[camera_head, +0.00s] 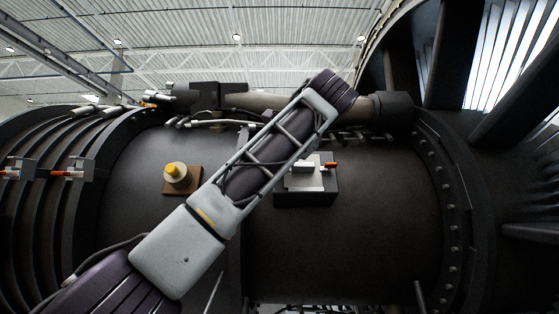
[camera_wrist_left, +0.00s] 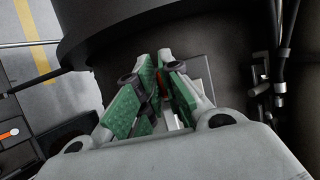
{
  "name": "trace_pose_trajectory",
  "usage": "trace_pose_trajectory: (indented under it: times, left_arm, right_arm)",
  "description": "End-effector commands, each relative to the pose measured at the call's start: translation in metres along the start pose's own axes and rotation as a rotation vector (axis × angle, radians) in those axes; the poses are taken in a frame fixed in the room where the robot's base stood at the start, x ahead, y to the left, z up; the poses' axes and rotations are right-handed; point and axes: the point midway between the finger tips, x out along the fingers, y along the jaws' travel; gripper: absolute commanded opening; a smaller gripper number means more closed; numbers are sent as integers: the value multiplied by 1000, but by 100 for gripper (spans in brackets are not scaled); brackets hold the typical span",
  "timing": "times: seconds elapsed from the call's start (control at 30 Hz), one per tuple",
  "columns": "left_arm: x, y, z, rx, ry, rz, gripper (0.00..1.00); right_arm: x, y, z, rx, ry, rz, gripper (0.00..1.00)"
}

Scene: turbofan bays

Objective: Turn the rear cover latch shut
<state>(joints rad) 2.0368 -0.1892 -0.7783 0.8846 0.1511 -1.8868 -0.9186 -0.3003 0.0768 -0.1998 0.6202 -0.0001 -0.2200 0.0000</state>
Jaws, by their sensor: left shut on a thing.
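In the left wrist view my left gripper (camera_wrist_left: 155,85) has its green-padded fingers close together. They are closed around a small part with a red piece (camera_wrist_left: 163,84), which fits the rear cover latch's handle; the fingers hide most of it. A grey plate (camera_wrist_left: 203,68) lies behind the fingers on a dark rounded body. My right gripper is in neither view.
In the head view a dark box (camera_head: 305,199) carries a pale fitting with an orange-red tip (camera_head: 330,165), right of my arm. A yellow knob (camera_head: 177,171) on a brown base is left of it. Orange-marked fittings (camera_head: 70,173) sit on the ribbed left casing. Pipes (camera_head: 250,102) run along the top.

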Motion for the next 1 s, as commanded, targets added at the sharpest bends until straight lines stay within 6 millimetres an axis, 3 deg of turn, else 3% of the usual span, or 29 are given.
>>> trace_pose_trajectory:
  times: [0.47, 0.5, 0.53, 1.0]
  left_arm:
    - [0, 1, 0, -17, 0, 8, 0]
    - [0, 1, 0, -17, 0, 8, 13]
    - [0, 1, 0, -16, 0, 8, 17]
    - [-4, 0, 0, -15, 1, 5, 17]
  right_arm:
    - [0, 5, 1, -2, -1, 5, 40]
    - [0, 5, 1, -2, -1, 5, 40]
    - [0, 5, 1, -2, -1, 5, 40]
    - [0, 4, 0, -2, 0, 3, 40]
